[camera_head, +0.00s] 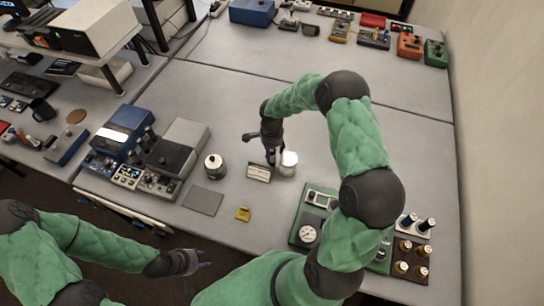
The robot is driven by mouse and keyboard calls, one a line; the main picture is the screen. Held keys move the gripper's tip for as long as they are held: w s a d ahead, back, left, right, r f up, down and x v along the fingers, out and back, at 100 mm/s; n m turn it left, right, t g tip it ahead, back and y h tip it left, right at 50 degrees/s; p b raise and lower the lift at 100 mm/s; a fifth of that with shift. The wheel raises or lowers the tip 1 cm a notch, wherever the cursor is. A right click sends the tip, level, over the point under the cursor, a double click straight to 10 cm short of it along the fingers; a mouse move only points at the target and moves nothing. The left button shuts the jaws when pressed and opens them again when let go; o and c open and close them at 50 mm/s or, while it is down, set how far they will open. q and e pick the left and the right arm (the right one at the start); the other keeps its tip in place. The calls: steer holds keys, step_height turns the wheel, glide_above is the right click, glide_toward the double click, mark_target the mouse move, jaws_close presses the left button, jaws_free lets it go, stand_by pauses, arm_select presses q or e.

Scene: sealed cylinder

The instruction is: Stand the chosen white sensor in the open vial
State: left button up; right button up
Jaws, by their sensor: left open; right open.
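A white cylinder (289,164) stands upright on the grey table right at my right gripper. I cannot tell whether it is the sensor or a vial, or whether its top is open. My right gripper (273,158) points down, open, just left of the cylinder; I cannot tell whether they touch. A small white labelled block (259,173) lies close to the fingers. A metallic jar (214,167) with a dark top stands further left. My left gripper (193,262) is open and empty, low in front of the table edge.
A grey flat plate (203,201) and a small yellow piece (243,214) lie near the front edge. A green gauge box (306,234) and a brown rack (411,262) sit at right, partly behind my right arm. Grey instruments (170,157) stand left.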

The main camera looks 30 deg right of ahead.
steer(key=shift+f, duration=1.45)
steer(key=shift+c, duration=0.3)
jaws_close()
steer(key=shift+d+r, duration=0.1)
